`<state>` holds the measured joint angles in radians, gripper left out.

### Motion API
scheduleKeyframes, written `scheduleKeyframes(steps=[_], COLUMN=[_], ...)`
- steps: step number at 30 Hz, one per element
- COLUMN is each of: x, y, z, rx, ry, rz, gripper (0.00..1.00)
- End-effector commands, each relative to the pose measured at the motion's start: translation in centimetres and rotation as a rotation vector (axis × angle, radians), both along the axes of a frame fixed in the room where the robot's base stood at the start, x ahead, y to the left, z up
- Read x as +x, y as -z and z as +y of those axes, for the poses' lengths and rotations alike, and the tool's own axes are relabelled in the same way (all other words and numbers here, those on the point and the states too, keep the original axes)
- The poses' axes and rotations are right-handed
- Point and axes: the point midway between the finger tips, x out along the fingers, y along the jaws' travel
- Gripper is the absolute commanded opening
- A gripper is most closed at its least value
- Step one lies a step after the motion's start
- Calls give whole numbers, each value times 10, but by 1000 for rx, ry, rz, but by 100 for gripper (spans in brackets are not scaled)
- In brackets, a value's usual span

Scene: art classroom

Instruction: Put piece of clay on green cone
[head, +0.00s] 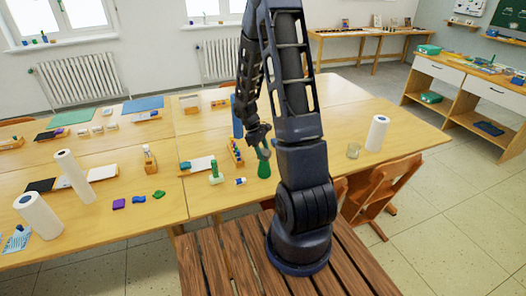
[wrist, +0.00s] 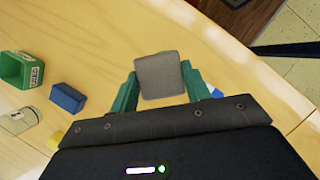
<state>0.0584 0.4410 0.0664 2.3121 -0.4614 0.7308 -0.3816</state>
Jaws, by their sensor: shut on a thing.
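My gripper (wrist: 160,88) has teal fingers shut on a grey, block-like piece of clay (wrist: 159,76) in the wrist view. The clay sits between the two fingers. In the head view my gripper (head: 262,146) is over the front part of the table, right above the green cone (head: 264,169). The cone stands upright on the table near its front edge. I cannot tell whether the clay touches the cone's tip. In the wrist view the cone is not visible; the clay and gripper may hide it.
The wooden table (head: 330,165) also bears a green-and-white item (head: 216,172), a small blue-and-white item (head: 240,181), a glass (head: 353,150) and a paper roll (head: 377,134). A green box (wrist: 22,70) and a blue block (wrist: 67,98) lie left of my gripper. A chair (head: 380,190) stands at right.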

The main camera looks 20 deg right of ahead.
Motion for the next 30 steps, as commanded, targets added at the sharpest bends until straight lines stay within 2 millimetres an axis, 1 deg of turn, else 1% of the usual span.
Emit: scheduleKeyframes(steps=[7, 8, 10, 11, 19, 22, 26, 30], x=[0, 0, 0, 0, 0, 0, 6, 13], y=[3, 2, 2, 2, 2, -2, -17, -41], z=[0, 0, 0, 0, 0, 0, 4, 12], rx=[0, 1, 1, 1, 0, 0, -1, 0], ry=[0, 0, 0, 0, 0, 1, 0, -1], rz=[0, -1, -1, -1, 0, -2, -5, -6], gripper=[20, 53, 67, 69, 69, 69, 69, 69])
